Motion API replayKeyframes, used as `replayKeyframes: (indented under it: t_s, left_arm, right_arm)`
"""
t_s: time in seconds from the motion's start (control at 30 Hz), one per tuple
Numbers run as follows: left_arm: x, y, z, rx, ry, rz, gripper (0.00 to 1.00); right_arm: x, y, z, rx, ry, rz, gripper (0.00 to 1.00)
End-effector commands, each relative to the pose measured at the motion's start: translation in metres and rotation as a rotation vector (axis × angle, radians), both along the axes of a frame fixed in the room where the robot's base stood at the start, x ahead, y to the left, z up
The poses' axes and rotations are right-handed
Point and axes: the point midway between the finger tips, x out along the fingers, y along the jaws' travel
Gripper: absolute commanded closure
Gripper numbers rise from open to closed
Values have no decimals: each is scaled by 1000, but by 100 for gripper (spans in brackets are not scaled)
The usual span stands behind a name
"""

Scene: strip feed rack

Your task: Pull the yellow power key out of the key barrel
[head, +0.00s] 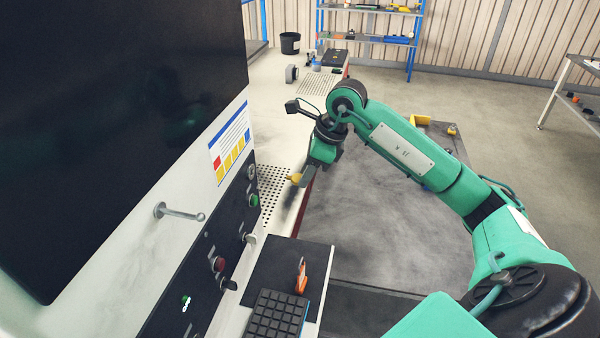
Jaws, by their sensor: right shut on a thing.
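The yellow power key (294,178) shows at the tips of my right gripper (301,178). The gripper is shut on it, above the edge of the bench and to the right of the black control panel (205,255). A visible gap lies between the key and the panel face. A small round metal fitting (251,172) near the panel's upper end looks like the key barrel, but it is too small to be sure. My left gripper is not in view.
The panel carries a green button (254,201), a red button (219,264) and small switches. A metal handle (180,212) sticks out beside it. A keyboard (276,315) and an orange-handled tool (301,277) lie on the bench below.

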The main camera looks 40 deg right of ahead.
Motion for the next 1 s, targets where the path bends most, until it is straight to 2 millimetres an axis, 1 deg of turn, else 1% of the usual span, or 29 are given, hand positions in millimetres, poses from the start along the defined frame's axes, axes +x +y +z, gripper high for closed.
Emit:
replayKeyframes:
  t_s: [0.37,0.73,1.0]
  left_arm:
    - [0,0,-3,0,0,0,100]
    - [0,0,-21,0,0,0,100]
    - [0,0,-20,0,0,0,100]
  right_arm:
    - [-2,-2,-1,0,0,0,94]
    - [-21,-19,-2,-1,0,-1,94]
    - [-23,-20,1,1,-1,0,94]
